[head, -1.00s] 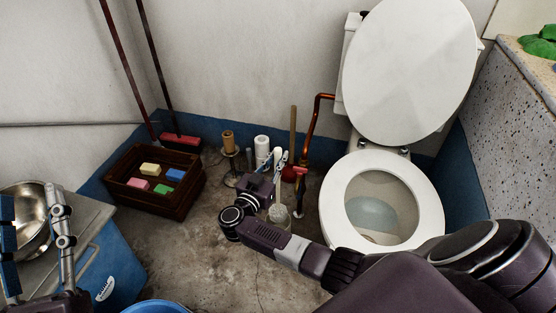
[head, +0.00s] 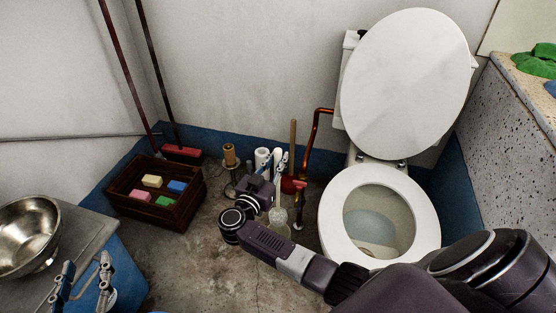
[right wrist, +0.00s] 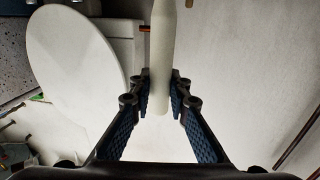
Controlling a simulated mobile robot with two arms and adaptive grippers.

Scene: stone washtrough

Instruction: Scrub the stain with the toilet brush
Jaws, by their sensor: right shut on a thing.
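The toilet brush (head: 277,155) has a white upright handle; the handle also shows in the right wrist view (right wrist: 162,50). My right gripper (head: 277,172) is shut on this handle, with a blue pad on each side. Below it, a pale, translucent shape (head: 278,217) hides the brush's lower end; I cannot tell whether the brush is raised. The toilet (head: 335,212) stands to the right, lid up. A small brownish patch, possibly the stain (head: 368,250), shows low inside its bowl. My left gripper (head: 86,266) is open and empty at the lower left.
A wooden crate (head: 126,207) with several coloured sponges sits by the wall. A paper roll stand (head: 230,158), white rolls (head: 262,157) and a red plunger (head: 291,184) crowd the brush. A metal basin (head: 28,235) is left; a speckled trough wall (head: 510,130) is right.

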